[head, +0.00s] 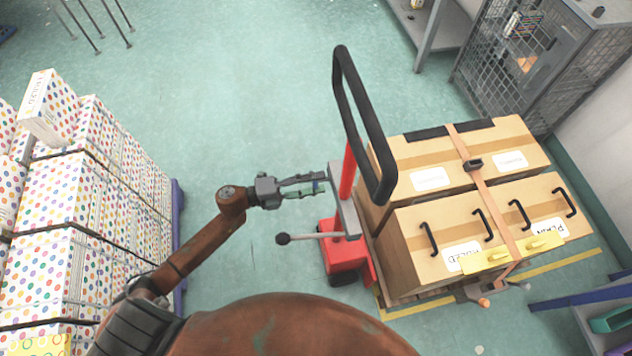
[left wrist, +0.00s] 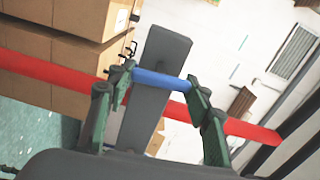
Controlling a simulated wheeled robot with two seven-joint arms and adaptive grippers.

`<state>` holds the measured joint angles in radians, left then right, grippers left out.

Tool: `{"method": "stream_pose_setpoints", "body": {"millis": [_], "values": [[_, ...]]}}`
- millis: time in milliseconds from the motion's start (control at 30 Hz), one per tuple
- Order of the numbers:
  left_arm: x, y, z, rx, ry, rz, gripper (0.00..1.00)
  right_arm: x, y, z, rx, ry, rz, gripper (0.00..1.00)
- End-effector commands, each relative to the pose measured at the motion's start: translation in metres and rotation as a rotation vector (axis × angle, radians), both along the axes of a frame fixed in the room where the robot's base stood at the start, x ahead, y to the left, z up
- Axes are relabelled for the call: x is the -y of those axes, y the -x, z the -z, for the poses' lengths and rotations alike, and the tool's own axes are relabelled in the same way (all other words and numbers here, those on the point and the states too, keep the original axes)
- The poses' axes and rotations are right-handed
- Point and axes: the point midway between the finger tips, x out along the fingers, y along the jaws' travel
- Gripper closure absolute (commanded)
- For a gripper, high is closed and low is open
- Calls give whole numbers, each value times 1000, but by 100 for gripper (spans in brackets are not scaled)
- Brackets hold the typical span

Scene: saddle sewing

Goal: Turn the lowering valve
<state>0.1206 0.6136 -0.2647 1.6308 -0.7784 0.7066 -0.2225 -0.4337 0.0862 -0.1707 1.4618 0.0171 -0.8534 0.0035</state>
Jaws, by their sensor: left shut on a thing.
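A red lifter carries the lowering valve, a short blue bar (left wrist: 160,80) beside a grey plate (left wrist: 160,65). In the head view a small blue spot (head: 318,187) shows between my fingers. My left gripper (head: 318,185) reaches in from the left at the lifter's grey bracket (head: 346,205). In the left wrist view my green fingers (left wrist: 155,97) are on the two ends of the blue bar, shut on it. The bar's turn angle is hard to judge. My right gripper is not in view.
A lever with a black knob (head: 283,239) sticks out left below my left gripper. A black loop handle (head: 360,120) rises above the bracket. Strapped cardboard boxes (head: 445,165) stand at right, dotted boxes (head: 90,180) at left. The floor between is clear.

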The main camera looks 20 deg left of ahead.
Motion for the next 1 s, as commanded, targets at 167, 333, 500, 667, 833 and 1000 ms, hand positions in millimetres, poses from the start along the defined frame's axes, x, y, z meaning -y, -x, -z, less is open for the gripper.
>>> {"method": "stream_pose_setpoints", "body": {"millis": [167, 333, 500, 667, 833, 1000], "values": [[0, 0, 1, 15, -13, 0, 78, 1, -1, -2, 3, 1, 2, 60], [0, 0, 1, 18, -15, 0, 78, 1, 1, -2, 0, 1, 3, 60], [0, 0, 1, 17, -14, 0, 78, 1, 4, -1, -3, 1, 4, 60], [0, 0, 1, 16, -13, 0, 44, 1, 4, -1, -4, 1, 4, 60], [0, 0, 1, 18, -13, 0, 35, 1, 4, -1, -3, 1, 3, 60], [0, 0, 0, 18, -13, 0, 35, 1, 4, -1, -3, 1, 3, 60]]}}
